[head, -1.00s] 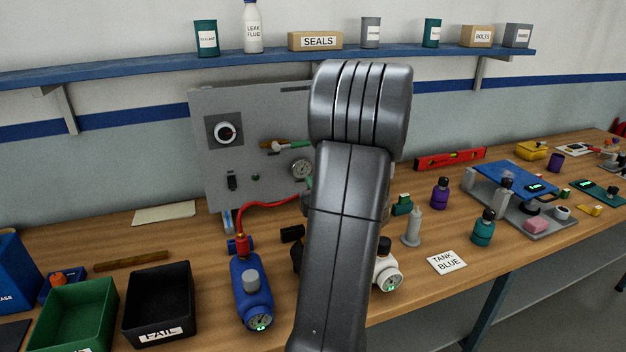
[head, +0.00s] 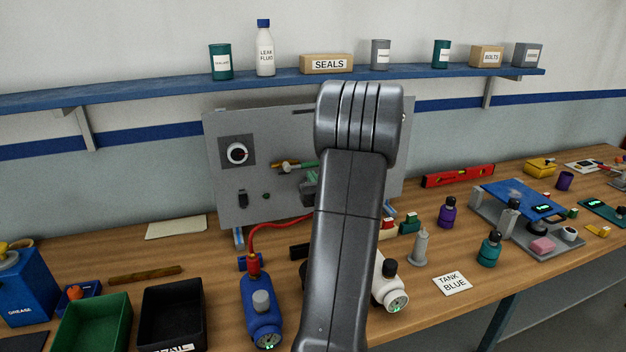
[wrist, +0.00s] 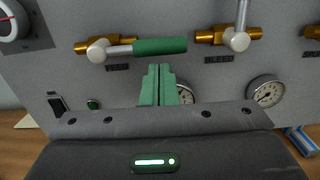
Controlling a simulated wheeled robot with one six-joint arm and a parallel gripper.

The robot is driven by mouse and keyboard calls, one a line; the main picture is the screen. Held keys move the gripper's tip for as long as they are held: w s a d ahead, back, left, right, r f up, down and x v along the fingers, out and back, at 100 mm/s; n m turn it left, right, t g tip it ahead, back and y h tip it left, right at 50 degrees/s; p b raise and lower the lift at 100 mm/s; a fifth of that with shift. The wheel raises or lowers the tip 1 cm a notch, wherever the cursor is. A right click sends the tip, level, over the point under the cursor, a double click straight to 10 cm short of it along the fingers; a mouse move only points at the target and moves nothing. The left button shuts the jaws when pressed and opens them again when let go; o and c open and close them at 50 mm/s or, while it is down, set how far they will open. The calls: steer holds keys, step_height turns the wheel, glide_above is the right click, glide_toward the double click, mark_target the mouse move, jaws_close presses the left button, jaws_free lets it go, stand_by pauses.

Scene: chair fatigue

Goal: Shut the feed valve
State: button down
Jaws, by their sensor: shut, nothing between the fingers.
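The feed valve (wrist: 105,44) is on the grey panel in the wrist view, a brass body with a round silver hub above a FEED label. Its green-sleeved lever (wrist: 160,46) points right, roughly level and in line with the body. The valve also shows in the head view (head: 285,165), partly covered by my arm. My gripper (wrist: 158,72) has green fingers pressed together with nothing between them. The fingertips appear just below the lever's green sleeve in the wrist view. I cannot tell whether they touch it.
A bleed valve (wrist: 238,39), its lever upright, sits right of the feed valve. Gauges (wrist: 266,91) are below. In the head view, a red hose (head: 280,229) runs to a blue cylinder (head: 261,310) before the panel.

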mark_target(313, 163)
steer(key=shift+d+r+n+b, duration=0.15)
steer(key=shift+r+n+b, duration=0.25)
steer(key=shift+n+b, duration=0.65)
step_height(313, 163, up, 4)
steer(key=n+b, duration=0.6)
steer(key=b, duration=0.3)
steer(key=shift+n+b, duration=0.35)
steer(key=shift+b, duration=0.05)
steer(key=s+a+r+n+b, duration=0.1)
steer(key=a+r+n+b, duration=0.3)
steer(key=n+b, duration=0.3)
steer(key=shift+s+a+r+n+g+y, duration=0.2)
steer(key=shift+n+g+y, duration=0.15)
steer(key=shift+n, duration=1.25)
